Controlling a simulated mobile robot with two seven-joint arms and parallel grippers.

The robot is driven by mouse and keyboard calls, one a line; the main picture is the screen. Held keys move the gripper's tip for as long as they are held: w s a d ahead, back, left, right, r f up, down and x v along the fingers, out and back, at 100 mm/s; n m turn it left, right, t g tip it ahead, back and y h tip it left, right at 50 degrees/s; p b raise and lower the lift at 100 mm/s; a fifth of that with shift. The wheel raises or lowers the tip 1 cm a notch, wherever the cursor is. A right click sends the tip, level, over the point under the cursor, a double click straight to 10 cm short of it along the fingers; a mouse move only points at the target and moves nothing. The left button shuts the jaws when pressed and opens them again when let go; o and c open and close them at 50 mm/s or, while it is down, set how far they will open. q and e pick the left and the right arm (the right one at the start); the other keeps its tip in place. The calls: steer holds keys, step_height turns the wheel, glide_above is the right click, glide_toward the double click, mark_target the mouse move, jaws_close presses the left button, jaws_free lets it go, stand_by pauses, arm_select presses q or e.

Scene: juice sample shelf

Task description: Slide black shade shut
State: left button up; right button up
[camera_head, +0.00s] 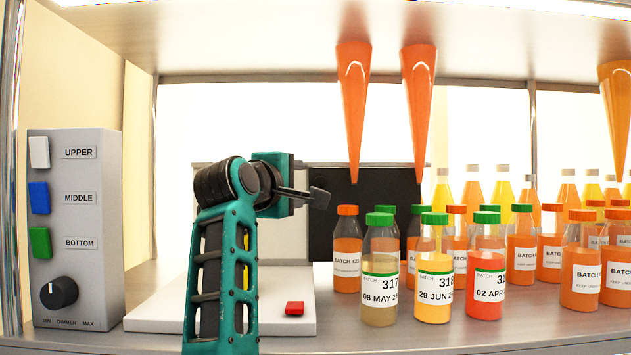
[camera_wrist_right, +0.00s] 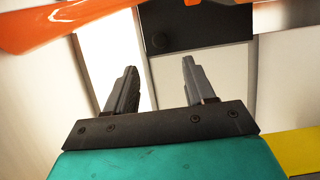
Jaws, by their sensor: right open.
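The black shade (camera_head: 350,177) is a dark upright panel behind the bottles in the head view, right of a bright white screen (camera_head: 215,183). Bottles hide its lower part. In the right wrist view the black shade (camera_wrist_right: 200,28) crosses the top, with a small round knob (camera_wrist_right: 160,40) near its lower left corner. My right gripper (camera_head: 318,196) shows in front of the shade's left edge. In the right wrist view the gripper (camera_wrist_right: 158,78) is open and empty, its fingers apart below the knob. I cannot tell whether it touches the shade. My left gripper is out of view.
Juice bottles (camera_head: 433,285) crowd the shelf at the right. Orange cones (camera_head: 353,100) hang above the shade. A pale base (camera_head: 160,316) with a red button (camera_head: 294,308) lies beneath my right arm. A grey switch box (camera_head: 85,215) stands at the left.

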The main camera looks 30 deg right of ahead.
mark_target(319, 183)
steer(key=p+x, duration=0.2)
steer(key=x, duration=0.8)
jaws_close()
stand_by(0.4)
